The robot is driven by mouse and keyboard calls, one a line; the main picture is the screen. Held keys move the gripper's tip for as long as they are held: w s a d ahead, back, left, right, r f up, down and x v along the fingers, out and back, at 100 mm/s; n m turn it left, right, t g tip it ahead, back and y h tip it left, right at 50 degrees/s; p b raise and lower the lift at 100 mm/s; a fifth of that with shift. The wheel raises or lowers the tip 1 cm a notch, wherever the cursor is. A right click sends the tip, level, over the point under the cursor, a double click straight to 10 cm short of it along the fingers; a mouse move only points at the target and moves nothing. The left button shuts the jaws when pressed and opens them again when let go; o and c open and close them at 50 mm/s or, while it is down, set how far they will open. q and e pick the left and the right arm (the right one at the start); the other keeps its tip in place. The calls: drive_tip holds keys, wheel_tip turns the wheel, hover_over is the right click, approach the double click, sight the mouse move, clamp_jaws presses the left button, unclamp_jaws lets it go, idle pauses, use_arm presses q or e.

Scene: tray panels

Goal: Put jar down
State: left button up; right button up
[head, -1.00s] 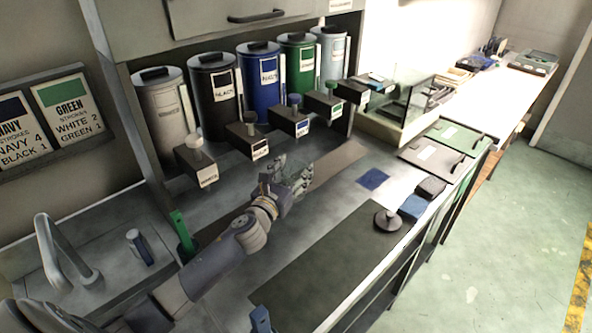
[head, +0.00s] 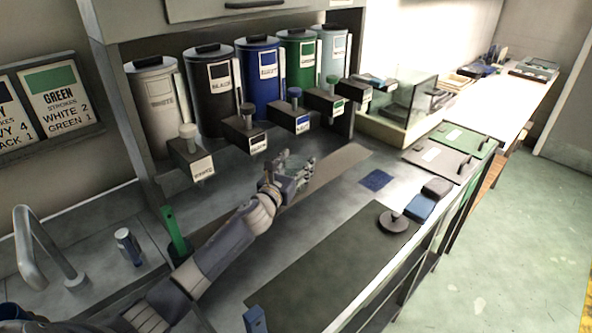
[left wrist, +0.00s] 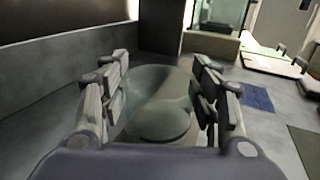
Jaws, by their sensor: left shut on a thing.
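A clear greenish glass jar (left wrist: 160,105) stands between the fingers of my left gripper (left wrist: 160,98) in the left wrist view. I look down into its round open mouth, and the fingers touch it on both sides. In the head view my left gripper (head: 297,172) is over the brown strip on the counter, in front of the dispensers. There the jar is faint and mostly hidden by the fingers. I cannot tell whether its base touches the counter. My right gripper is not in view.
Several paint canisters with dispensers, such as the blue one (head: 257,75), line the back. A dark mat (head: 330,265), a blue square (head: 376,180) and a dark round-based knob (head: 393,222) lie toward the front. A green upright piece (head: 174,232) stands left. Counter around the blue square is clear.

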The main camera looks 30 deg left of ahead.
use_arm(q)
drive_tip(key=shift+r, duration=0.15)
drive_tip(key=shift+f, duration=0.2)
drive_tip(key=o, duration=1.6)
drive_tip(key=shift+r, duration=0.15)
drive_tip(key=s, duration=1.2)
drive_tip(key=shift+d+b, duration=0.3)
drive_tip(key=shift+d, duration=0.05)
